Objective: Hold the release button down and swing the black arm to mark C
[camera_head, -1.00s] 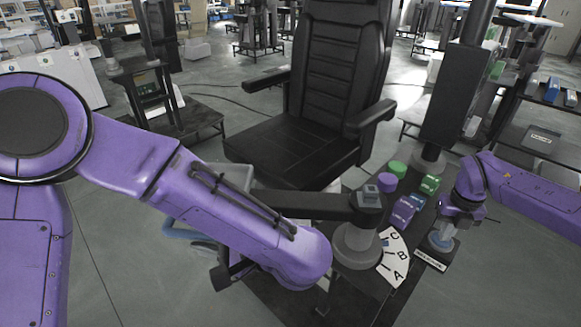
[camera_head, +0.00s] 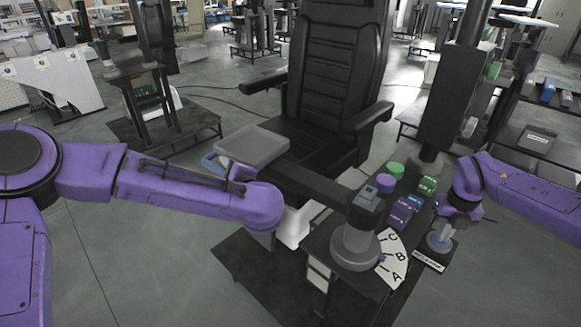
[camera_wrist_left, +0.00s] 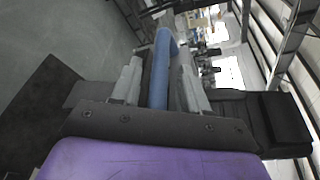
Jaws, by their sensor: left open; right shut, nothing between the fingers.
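The black arm (camera_head: 315,187) runs from its grey round pivot (camera_head: 355,247) up and left to a grey tray (camera_head: 252,145) with a blue handle (camera_head: 211,161). The pivot's blue pointer (camera_head: 382,258) is by mark B on the white scale (camera_head: 394,270), past mark C (camera_head: 393,237). In the left wrist view, my left gripper (camera_wrist_left: 161,65) is open, its fingers on either side of the blue handle (camera_wrist_left: 159,85); contact is unclear. My right gripper (camera_head: 446,222) is shut and empty above the round release button (camera_head: 440,240); contact is unclear.
A black chair (camera_head: 330,90) stands behind the arm. Purple (camera_head: 402,213) and green (camera_head: 427,186) blocks and round pieces (camera_head: 386,182) lie beside the pivot. A dark column (camera_head: 452,105) rises at the right. The floor at the left is open.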

